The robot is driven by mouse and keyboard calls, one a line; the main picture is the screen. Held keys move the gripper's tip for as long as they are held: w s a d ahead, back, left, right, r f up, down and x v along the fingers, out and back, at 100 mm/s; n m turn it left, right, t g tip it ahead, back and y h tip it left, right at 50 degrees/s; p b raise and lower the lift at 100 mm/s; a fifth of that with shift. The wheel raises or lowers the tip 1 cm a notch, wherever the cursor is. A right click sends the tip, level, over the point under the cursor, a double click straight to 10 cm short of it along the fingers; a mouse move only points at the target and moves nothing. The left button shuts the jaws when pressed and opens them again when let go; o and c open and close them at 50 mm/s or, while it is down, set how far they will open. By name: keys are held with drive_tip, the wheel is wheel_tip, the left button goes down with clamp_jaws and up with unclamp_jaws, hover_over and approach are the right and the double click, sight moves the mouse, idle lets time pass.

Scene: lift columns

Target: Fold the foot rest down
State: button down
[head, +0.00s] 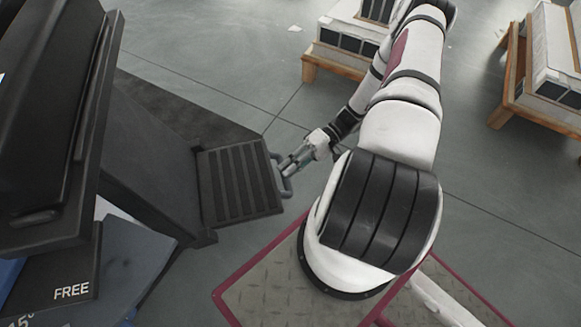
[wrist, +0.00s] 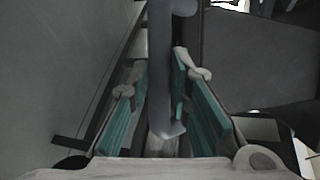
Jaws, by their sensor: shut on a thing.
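The foot rest (head: 240,182) is a dark ribbed plate that sticks out from the foot of the dark machine (head: 150,165) on the left. It looks folded out, roughly flat. A grey bar handle (head: 284,176) is on its outer edge. My gripper (head: 286,170) reaches the handle from the right. In the wrist view, the green-padded fingers of my gripper (wrist: 165,105) are on either side of the grey bar (wrist: 160,60), shut on it. The exact contact of the pads is partly hidden.
Pallets with white boxed goods (head: 345,50) stand at the back, and another pallet (head: 540,70) is at the right. A dark panel marked "FREE" (head: 60,280) is at the lower left. Grey floor (head: 220,65) is clear behind the foot rest.

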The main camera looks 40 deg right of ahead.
drive_tip(key=shift+s+f, duration=0.1)
drive_tip(key=shift+f, duration=0.5)
drive_tip(key=c, duration=1.5)
unclamp_jaws()
drive_tip(key=shift+f, duration=0.1)
drive_tip(key=shift+r, duration=0.2)
drive_tip(key=v, duration=1.2)
drive_tip(key=shift+r, duration=0.1)
